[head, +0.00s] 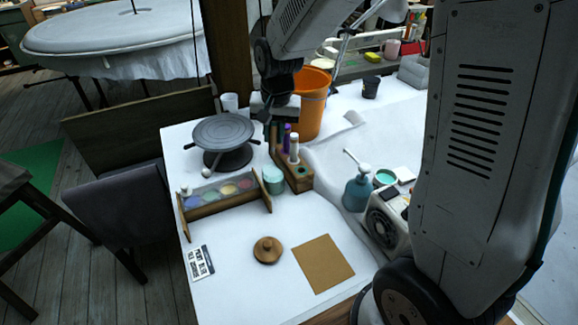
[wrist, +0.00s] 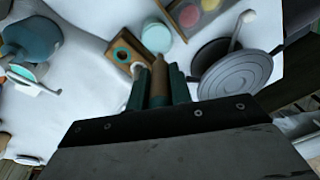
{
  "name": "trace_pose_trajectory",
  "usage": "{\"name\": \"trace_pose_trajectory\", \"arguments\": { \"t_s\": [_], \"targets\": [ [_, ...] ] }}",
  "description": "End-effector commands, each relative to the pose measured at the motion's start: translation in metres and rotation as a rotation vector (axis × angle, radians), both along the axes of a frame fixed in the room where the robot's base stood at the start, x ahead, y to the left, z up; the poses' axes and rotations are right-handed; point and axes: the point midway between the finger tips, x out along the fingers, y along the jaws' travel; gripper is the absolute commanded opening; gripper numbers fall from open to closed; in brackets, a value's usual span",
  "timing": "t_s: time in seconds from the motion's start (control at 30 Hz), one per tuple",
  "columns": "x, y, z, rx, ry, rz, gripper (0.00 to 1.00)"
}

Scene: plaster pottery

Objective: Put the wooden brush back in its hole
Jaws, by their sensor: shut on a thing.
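My gripper (wrist: 158,88) is shut on the wooden brush (wrist: 158,70), a brown handle between the two dark teal fingers in the wrist view. In the head view my gripper (head: 281,130) is over the back end of the wooden holder (head: 299,184); the brush cannot be made out there. The holder also shows in the wrist view (wrist: 116,42), just beyond the fingers. A white-handled tool (head: 294,150) and a purple one (head: 287,135) stand at the holder. Whether the brush tip touches the holder is hidden.
An orange bucket (head: 311,105) stands close behind my gripper. A grey turntable (head: 224,132), a teal jar (head: 273,180) and a paint box (head: 220,193) are to the left. A blue pump bottle (head: 357,192) is to the right.

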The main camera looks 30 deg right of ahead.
Motion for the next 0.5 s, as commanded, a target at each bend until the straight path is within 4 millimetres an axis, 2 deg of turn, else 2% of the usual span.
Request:
{"name": "trace_pose_trajectory", "arguments": {
  "t_s": [0.17,0.4,0.5],
  "targets": [
    [-0.001,-0.004,-0.001,-0.002,0.003,-0.001,0.00],
    [-0.014,-0.056,-0.010,-0.026,0.048,-0.009,0.00],
    [-0.020,-0.070,-0.012,-0.033,0.063,-0.006,0.00]
  ]
}}
